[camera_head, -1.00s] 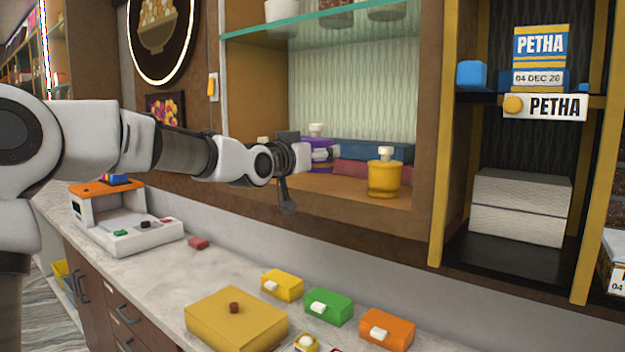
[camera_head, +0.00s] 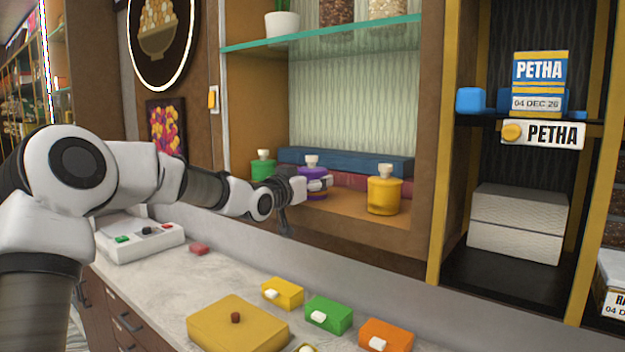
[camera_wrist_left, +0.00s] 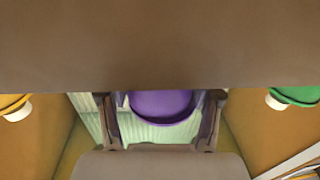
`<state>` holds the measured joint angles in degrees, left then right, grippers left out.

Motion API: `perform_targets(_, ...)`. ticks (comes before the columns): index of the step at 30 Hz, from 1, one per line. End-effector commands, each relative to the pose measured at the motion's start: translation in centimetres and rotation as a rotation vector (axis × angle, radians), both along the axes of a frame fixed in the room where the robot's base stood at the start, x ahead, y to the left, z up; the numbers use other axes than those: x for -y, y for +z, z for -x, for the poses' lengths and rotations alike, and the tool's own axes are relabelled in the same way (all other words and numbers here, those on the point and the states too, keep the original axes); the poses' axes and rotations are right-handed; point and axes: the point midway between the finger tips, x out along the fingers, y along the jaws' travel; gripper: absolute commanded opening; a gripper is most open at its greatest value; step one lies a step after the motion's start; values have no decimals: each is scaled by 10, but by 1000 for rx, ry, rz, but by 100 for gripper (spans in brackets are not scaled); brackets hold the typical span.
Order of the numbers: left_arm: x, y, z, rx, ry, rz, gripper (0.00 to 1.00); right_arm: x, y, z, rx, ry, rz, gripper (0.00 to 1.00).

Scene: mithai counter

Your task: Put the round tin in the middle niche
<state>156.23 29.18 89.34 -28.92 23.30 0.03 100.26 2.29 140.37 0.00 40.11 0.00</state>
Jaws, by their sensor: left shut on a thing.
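My left gripper (camera_head: 318,184) is shut on a purple round tin (camera_head: 313,172) with a white knob. The tin is upright inside the wooden bay, between a green tin (camera_head: 262,168) on the left and a yellow tin (camera_head: 384,196) on the right. Its base is at or very near the bay floor (camera_head: 345,205); I cannot tell if it touches. In the left wrist view the purple tin (camera_wrist_left: 162,105) sits between my two fingers, with the yellow tin (camera_wrist_left: 12,103) at left and the green tin (camera_wrist_left: 297,95) at right. My right gripper is not in view.
Blue and red boxes (camera_head: 350,162) lie behind the tins. A glass shelf (camera_head: 320,33) hangs above. The counter below holds a yellow box (camera_head: 238,330), several small coloured boxes (camera_head: 328,315) and a white device (camera_head: 140,243). A black niche with white boxes (camera_head: 518,225) is at right.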

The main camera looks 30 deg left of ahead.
Motion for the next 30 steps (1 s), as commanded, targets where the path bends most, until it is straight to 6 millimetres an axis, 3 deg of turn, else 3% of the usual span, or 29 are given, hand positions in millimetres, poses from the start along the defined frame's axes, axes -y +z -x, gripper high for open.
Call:
perform_targets(3, 0, -3, 0, 1, 0, 0, 8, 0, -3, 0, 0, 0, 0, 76)
perform_targets(4, 0, -3, 0, 0, 0, 0, 68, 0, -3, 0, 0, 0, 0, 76)
perform_targets(6, 0, -2, 0, 0, 0, 0, 89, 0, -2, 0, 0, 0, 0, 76)
perform_targets(18, 0, 1, 2, 1, 0, 1, 89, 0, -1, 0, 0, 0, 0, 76)
perform_targets(23, 0, -3, 26, 5, 0, 6, 89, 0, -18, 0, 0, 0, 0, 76)
perform_targets(28, 1, -4, 63, 5, -2, 5, 89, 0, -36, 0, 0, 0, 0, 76)
perform_targets(30, 0, 10, 67, -2, -3, 5, 89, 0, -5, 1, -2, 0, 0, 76)
